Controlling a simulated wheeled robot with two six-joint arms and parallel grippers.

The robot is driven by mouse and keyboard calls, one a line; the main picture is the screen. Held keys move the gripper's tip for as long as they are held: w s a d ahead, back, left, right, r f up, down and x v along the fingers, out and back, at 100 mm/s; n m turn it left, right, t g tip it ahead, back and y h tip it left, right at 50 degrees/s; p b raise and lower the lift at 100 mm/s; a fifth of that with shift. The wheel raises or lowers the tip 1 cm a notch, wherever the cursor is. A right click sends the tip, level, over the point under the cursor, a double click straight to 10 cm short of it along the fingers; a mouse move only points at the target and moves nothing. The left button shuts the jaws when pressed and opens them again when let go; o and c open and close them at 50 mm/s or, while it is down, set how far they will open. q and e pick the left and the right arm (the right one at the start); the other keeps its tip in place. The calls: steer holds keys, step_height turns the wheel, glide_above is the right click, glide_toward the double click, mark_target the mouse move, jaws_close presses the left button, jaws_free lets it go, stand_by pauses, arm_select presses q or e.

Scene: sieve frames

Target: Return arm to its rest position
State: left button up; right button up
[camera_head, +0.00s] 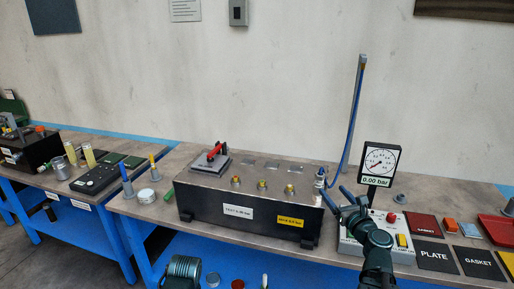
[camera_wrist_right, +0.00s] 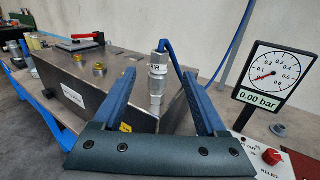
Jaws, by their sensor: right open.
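My right gripper (camera_head: 334,192) is open at the right end of a dark metal test box (camera_head: 215,203). In the right wrist view its two blue fingers (camera_wrist_right: 158,73) stand apart. A silver air coupling (camera_wrist_right: 157,84) with a blue hose shows upright between them in the picture, and no finger visibly touches it. The coupling (camera_head: 320,178) also shows at the box's right end in the head view. The gap in depth between fingers and coupling is hard to tell.
A gauge (camera_head: 380,160) reading 0.00 bar stands right of the gripper, above a white control box (camera_head: 402,249) with a red knob. The blue hose (camera_head: 352,125) rises along a tall post. Black GASKET and PLATE mats (camera_head: 437,262) lie right. A red-handled clamp (camera_head: 212,160) tops the box.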

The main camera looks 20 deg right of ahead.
steer(key=w+a+f+n+g+y, duration=0.1)
steer(key=a+f+n+g+y, duration=0.35)
steer(key=a+n, duration=0.55)
steer(key=a+f+n+g+y, duration=0.3)
steer(key=a+f+n, duration=0.3)
steer(key=a, duration=0.8)
steer(key=s+a+f+n+g+h, duration=0.2)
steer(key=s+a+f+n+g, duration=0.7)
steer(key=a+n, duration=0.5)
steer(key=s+d+f+n+g+h, duration=0.1)
steer(key=s+f+n+g+h, duration=0.1)
steer(key=s+n+h, duration=0.4)
steer(key=shift+s+f+n, duration=0.15)
steer(key=shift+s+n, duration=1.15)
steer(key=shift+n, duration=0.7)
steer(key=shift+h, duration=0.25)
